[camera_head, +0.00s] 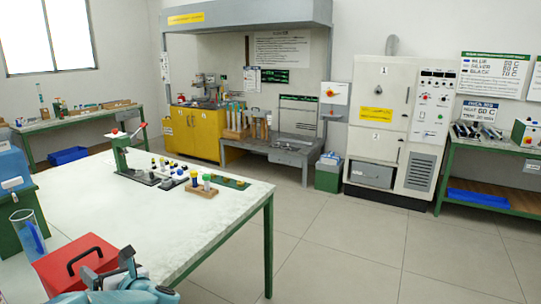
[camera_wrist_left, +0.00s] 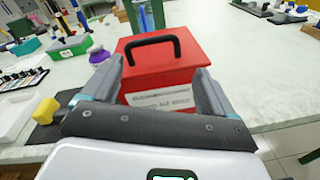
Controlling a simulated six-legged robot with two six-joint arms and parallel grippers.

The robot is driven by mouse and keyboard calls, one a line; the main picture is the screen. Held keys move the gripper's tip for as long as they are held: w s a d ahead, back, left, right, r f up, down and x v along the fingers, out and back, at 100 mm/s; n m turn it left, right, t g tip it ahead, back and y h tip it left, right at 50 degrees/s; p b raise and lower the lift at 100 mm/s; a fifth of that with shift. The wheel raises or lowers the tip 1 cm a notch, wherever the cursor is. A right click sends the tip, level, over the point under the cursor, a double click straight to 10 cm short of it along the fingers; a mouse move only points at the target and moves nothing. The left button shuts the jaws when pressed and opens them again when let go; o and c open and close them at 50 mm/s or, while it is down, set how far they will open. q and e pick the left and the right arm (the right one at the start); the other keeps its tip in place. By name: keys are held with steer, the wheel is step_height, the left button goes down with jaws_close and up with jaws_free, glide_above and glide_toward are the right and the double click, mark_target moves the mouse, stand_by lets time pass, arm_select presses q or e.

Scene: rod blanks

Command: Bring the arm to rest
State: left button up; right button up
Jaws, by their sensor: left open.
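My left gripper (camera_head: 110,268) shows at the bottom left of the head view, in front of a red box (camera_head: 68,264) on the white table. In the left wrist view my left gripper (camera_wrist_left: 158,85) is open, with nothing held between its fingers. The red box (camera_wrist_left: 165,68) stands beyond the fingers there, with its black handle (camera_wrist_left: 150,40) up and a white label on its near side. I cannot tell whether a finger touches the box. My right gripper is not in view.
The white table (camera_head: 215,225) has a green hand press (camera_head: 122,150) and small coloured parts towards its far edge. A clear cylinder (camera_head: 28,232) stands left of the red box. A purple bottle (camera_wrist_left: 97,55) shows in the wrist view. The table's right part is clear.

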arm_select(q)
steer(key=s+d+f+m+h+p, duration=0.1)
steer(key=s+d+f+m+h, duration=0.2)
steer(key=f+m, duration=0.4)
steer(key=s+d+f+m+h+p, duration=0.1)
steer(key=d+f+m+h, duration=0.35)
steer(key=f, duration=0.35)
steer(key=s+d+f+m+h+p, duration=0.1)
steer(key=s+d+f+m+h, duration=0.1)
steer(key=d+f+m, duration=0.35)
steer(key=s+d+f+m+g+h, duration=0.2)
steer(key=s+d+m, duration=0.3)
steer(key=s+m, duration=0.3)
steer(key=s+d+f+m+g+h, duration=0.3)
steer(key=s+d+f+m+h, duration=0.1)
steer(key=s+m, duration=0.4)
steer(key=s+d+f+m+g+h, duration=0.3)
steer(key=s+d+f+m, duration=0.2)
steer(key=s+m, duration=0.3)
steer(key=shift+s+d+f+m, duration=0.25)
steer(key=shift+s+d+m, duration=0.15)
steer(key=shift+s, duration=0.1)
steer(key=c, duration=0.7)
steer(key=shift+c, duration=0.7)
steer(key=shift+a, duration=0.2)
